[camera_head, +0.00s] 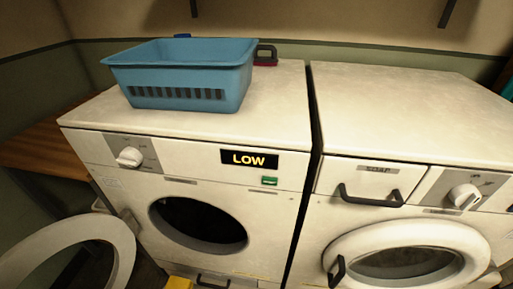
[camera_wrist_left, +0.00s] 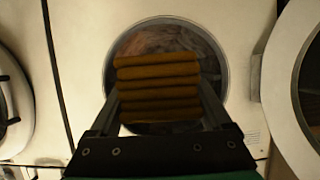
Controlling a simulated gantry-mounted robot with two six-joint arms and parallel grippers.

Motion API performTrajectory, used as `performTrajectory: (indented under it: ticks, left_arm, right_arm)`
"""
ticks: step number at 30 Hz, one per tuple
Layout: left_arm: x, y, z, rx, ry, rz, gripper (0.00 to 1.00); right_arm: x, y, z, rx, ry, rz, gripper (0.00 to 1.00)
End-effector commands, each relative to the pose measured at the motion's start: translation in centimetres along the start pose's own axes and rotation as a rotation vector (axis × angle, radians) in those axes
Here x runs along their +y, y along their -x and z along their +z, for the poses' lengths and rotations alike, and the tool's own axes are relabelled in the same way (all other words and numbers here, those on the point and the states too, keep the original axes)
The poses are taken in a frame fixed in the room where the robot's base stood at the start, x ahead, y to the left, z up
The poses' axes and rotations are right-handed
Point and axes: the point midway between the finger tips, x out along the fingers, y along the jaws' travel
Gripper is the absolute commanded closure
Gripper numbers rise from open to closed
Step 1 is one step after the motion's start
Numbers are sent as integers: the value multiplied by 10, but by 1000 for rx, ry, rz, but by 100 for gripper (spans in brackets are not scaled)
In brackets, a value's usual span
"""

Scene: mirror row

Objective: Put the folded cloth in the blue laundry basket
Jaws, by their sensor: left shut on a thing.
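The blue laundry basket (camera_head: 185,75) stands upright on top of the left machine, towards its back left. My left gripper (camera_wrist_left: 159,98) is shut on the folded mustard-yellow cloth (camera_wrist_left: 158,88), which shows as several stacked layers between the fingers. In the left wrist view the cloth is in front of the left machine's round opening. A yellow patch at the bottom edge of the head view looks like the same cloth (camera_head: 179,283), low before the machine. The basket's inside floor is hidden by its front wall. My right gripper is in neither view.
The left machine (camera_head: 270,110) has its round door (camera_head: 122,250) swung open to the left. The right machine (camera_head: 410,110) has its door (camera_head: 345,245) closed. A dark-handled red object (camera_head: 266,56) stands behind the basket's right side. The top right of the left machine is clear.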

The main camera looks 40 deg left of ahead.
Motion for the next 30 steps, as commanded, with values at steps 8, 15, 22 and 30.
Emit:
performTrajectory:
  ticks: [8,15,22,30]
  left_arm:
    - [13,18,-69,5,-13,37,76]
    - [35,36,-157,8,-34,89,76]
    - [67,59,-258,6,-61,150,76]
    - [109,87,-368,5,-97,238,76]
  right_arm:
    - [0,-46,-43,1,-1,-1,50]
    - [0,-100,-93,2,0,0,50]
    - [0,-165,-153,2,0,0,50]
    - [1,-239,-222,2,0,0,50]
